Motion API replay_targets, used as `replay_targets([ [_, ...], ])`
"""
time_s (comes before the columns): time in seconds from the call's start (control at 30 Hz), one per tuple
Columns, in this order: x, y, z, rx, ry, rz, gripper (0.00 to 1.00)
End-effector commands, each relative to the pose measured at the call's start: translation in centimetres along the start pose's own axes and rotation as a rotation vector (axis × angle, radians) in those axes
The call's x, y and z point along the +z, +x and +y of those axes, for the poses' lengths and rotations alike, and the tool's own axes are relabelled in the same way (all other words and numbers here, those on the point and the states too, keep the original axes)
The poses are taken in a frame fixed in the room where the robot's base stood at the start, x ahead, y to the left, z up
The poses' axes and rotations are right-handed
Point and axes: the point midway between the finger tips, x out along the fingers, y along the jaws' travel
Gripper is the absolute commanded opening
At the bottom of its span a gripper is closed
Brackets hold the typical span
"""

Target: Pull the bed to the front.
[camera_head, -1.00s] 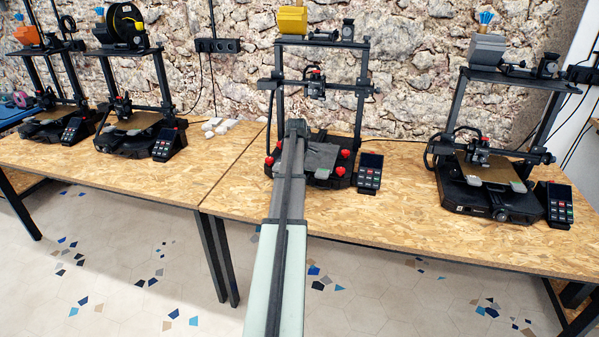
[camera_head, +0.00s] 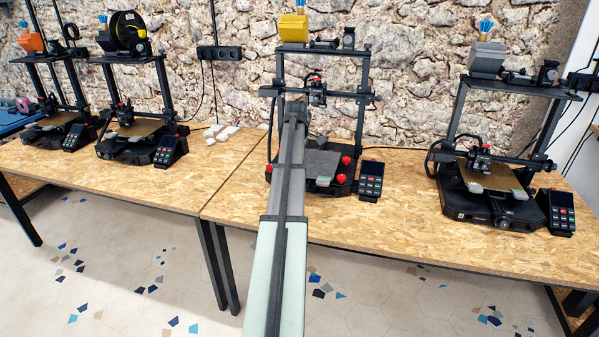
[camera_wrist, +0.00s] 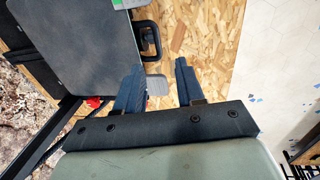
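The bed is a dark grey plate (camera_head: 322,163) on the middle printer (camera_head: 359,120), partly hidden behind my arm in the head view. In the wrist view the bed (camera_wrist: 82,45) fills the upper left. My gripper (camera_wrist: 158,67) is open, its two dark blue fingers apart beside the bed's edge. A small light grey tab (camera_wrist: 157,84) shows between the fingers, closer to the left one. I cannot tell whether a finger touches it. In the head view my arm hides the gripper.
A black loop-shaped part (camera_wrist: 150,40) sticks out beside the bed, just beyond the fingers. A keypad box (camera_head: 371,180) stands right of the middle printer. Another printer (camera_head: 490,195) is to the right. Bare wooden table (camera_head: 400,225) lies in front.

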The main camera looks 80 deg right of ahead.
Motion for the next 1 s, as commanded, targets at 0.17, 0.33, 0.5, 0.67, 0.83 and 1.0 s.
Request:
replay_targets([
  [0.17,0.0,-2.7,0.0,0.001,0.0,0.0,0.38],
  [0.33,0.0,-4.1,0.0,0.001,0.0,0.0,0.38],
  [0.5,0.0,-4.6,0.0,-0.001,0.0,0.0,0.38],
  [0.67,0.0,-4.6,0.0,-0.001,0.0,0.0,0.38],
  [0.83,0.0,-4.6,0.0,0.0,0.0,0.0,0.38],
  [1.0,0.0,-5.1,-0.2,0.001,0.0,0.0,0.38],
])
